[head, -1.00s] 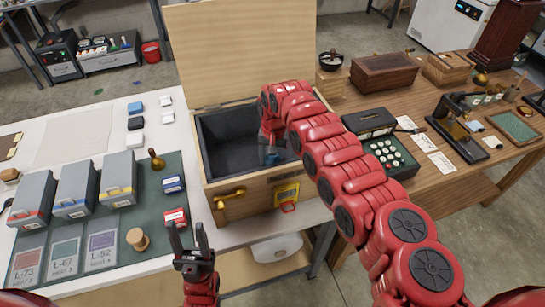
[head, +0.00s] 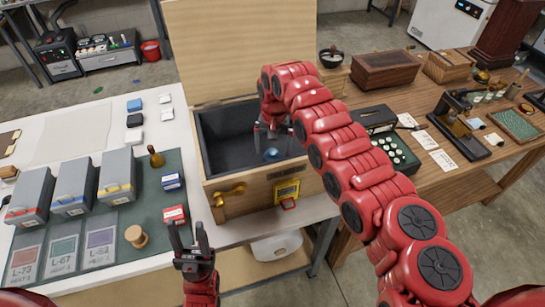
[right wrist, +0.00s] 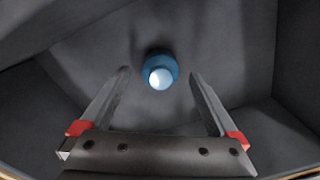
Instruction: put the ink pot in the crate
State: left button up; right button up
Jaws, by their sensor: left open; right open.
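The ink pot (head: 272,154) is a small blue round pot. It rests on the dark floor of the open wooden crate (head: 255,190), near its front right; it also shows in the right wrist view (right wrist: 160,72). My right gripper (head: 272,134) is open and hangs over the crate above the pot. In the right wrist view the fingers of my right gripper (right wrist: 160,85) are apart, with the pot beyond and between their tips, and nothing is held. My left gripper (head: 189,232) is open and empty in front of the table's front edge.
The crate's lid (head: 240,50) stands open at the back. Left of the crate, a green mat (head: 150,220) holds grey boxes (head: 75,187), a brown bottle (head: 156,157) and a wooden stamp (head: 136,236). A wooden table (head: 470,165) with a keyed device (head: 395,148) stands to the right.

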aim_at(273, 152)
notch_tip(273, 152, up, 7)
jog(key=shift+f+b, duration=0.1)
jog(key=shift+b, duration=0.85)
jog(key=shift+d+r, duration=0.1)
jog(key=shift+r, duration=0.6)
